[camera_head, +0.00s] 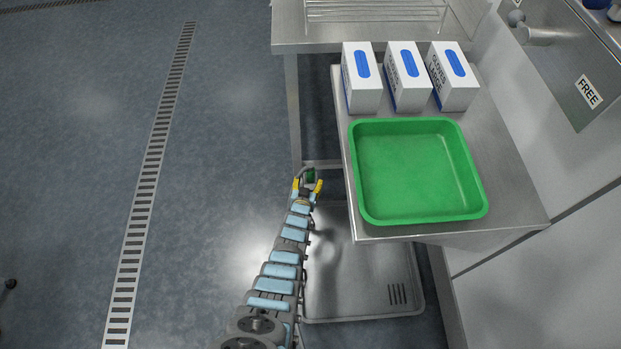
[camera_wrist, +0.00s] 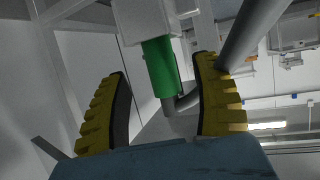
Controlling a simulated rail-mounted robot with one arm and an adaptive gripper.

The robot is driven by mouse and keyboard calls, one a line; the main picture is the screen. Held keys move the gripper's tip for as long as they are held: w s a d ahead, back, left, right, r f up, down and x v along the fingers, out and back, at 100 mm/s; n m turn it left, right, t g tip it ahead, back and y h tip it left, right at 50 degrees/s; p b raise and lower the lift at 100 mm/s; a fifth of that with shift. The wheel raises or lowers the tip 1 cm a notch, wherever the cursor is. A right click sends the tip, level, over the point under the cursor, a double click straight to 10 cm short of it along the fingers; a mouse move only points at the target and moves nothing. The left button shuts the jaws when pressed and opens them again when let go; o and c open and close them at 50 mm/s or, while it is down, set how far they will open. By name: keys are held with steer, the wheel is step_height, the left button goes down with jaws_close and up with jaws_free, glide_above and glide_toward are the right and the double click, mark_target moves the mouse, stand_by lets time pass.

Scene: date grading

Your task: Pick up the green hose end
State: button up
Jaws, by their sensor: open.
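The green hose end (camera_wrist: 161,68) shows in the wrist view as a short green cylinder under a pale grey block (camera_wrist: 144,18). A grey piece shows at its lower end. In the picture it lies between the two yellow, ridged fingers of my gripper (camera_wrist: 161,66), nearer the right one, with gaps on both sides. Whether it is level with the fingertips in depth I cannot tell. In the head view my gripper (camera_head: 308,187) is open beside the left edge of the steel table, with the small dark green hose end (camera_head: 310,174) just beyond its fingertips.
A green tray (camera_head: 365,205) and several white glove boxes (camera_head: 361,95) stand on the steel table (camera_head: 510,185). A lower shelf or basin (camera_head: 350,312) lies beneath. A table leg (camera_head: 293,110) stands close to my gripper. The floor to the left is clear, with a drain grate (camera_head: 150,175).

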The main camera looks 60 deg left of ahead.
mark_target(309, 179)
steer(key=shift+b+x, duration=0.55)
steer(key=shift+x, duration=0.2)
steer(key=shift+w+a+f+b, duration=0.3)
steer(key=shift+a+f+b, duration=0.25)
steer(key=shift+b, duration=0.2)
steer(key=shift+b+x, duration=0.85)
steer(key=shift+x, duration=0.05)
steer(key=shift+w+r, duration=0.1)
jaws_close()
